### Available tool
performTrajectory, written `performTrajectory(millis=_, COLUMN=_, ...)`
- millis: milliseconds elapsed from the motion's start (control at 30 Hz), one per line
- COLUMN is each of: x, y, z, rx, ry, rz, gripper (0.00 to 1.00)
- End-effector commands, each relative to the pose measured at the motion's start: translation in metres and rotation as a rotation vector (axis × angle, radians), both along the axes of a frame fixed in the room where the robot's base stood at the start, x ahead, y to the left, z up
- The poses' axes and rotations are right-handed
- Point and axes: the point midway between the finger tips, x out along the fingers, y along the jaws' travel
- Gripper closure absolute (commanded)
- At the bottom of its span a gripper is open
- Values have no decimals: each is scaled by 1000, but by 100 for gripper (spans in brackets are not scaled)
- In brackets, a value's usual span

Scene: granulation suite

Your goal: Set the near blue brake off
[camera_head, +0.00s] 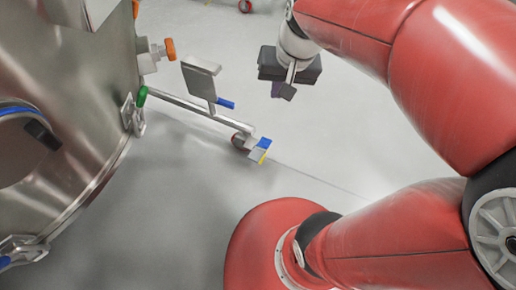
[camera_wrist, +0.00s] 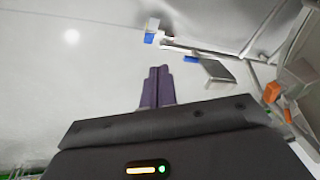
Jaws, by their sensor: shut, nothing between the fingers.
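The near blue brake (camera_head: 264,143) is a small blue pedal on a caster at the end of a metal leg, with a pale plate and a yellow edge below it. In the wrist view, a blue patch beside pale plates (camera_wrist: 149,38) appears to be the same brake, above the fingertips. My gripper (camera_head: 277,90) is shut and empty, above and to the right of the brake in the head view and apart from it. Its purple fingers (camera_wrist: 157,72) lie together in the wrist view. The brake's exact tilt is too small to tell.
A large steel vessel (camera_head: 75,90) fills the left, with orange and green knobs. A grey panel (camera_head: 200,83) stands on the leg, beside another blue part (camera_head: 226,103). Pale floor (camera_head: 330,135) is clear right of the caster.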

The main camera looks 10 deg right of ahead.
Motion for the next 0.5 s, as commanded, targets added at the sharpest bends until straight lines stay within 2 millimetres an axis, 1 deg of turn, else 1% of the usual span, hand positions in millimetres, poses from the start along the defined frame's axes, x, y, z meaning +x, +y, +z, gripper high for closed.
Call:
performTrajectory(millis=33, x=18, y=0, z=-21, rx=20, ry=50, rz=-28, gripper=100)
performTrajectory(millis=167, x=57, y=0, z=-62, rx=61, ry=155, rz=-110, gripper=100)
performTrajectory(millis=200, x=68, y=-1, z=-76, rx=70, ry=187, rz=-134, gripper=100)
performTrajectory(millis=267, x=84, y=-1, z=-100, rx=82, ry=236, rz=-171, gripper=100)
performTrajectory(millis=300, x=94, y=-2, z=-117, rx=87, ry=267, rz=-198, gripper=100)
performTrajectory(millis=367, x=109, y=-3, z=-144, rx=92, ry=312, rz=-235, gripper=100)
performTrajectory(millis=400, x=118, y=-4, z=-162, rx=94, ry=342, rz=-263, gripper=100)
performTrajectory(millis=467, x=130, y=-6, z=-191, rx=94, ry=386, rz=-299, gripper=100)
performTrajectory(millis=500, x=136, y=-6, z=-210, rx=92, ry=413, rz=-323, gripper=100)
